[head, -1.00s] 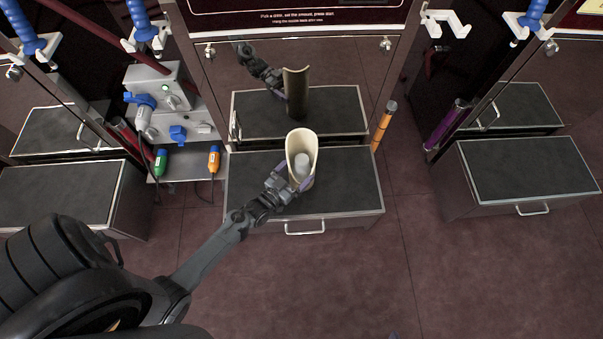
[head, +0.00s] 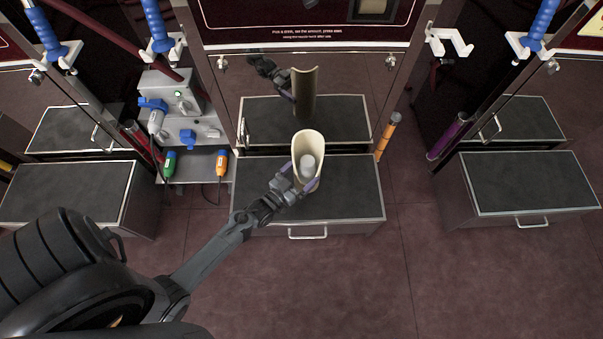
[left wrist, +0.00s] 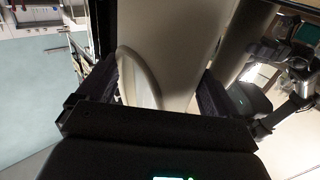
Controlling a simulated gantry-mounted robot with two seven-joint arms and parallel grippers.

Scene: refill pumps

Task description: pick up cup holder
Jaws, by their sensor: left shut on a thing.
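The cup holder (head: 307,150) is a cream, half-open tube with a slanted top and a pale grey rounded thing inside. It stands upright over the dark-topped drawer box in the middle of the head view; I cannot tell whether it touches the top. My left gripper (head: 305,180) is shut on its lower part, with a finger on each side. In the left wrist view the cup holder (left wrist: 170,60) fills the space between the dark fingers (left wrist: 160,98). My right gripper is not in view.
The middle drawer box (head: 350,195) has a black top and front handle. A mirror-like panel (head: 350,75) behind it reflects the arm and holder. An orange tube (head: 386,138) stands right. A grey control box (head: 185,115) stands left. Open floor (head: 400,270) lies in front.

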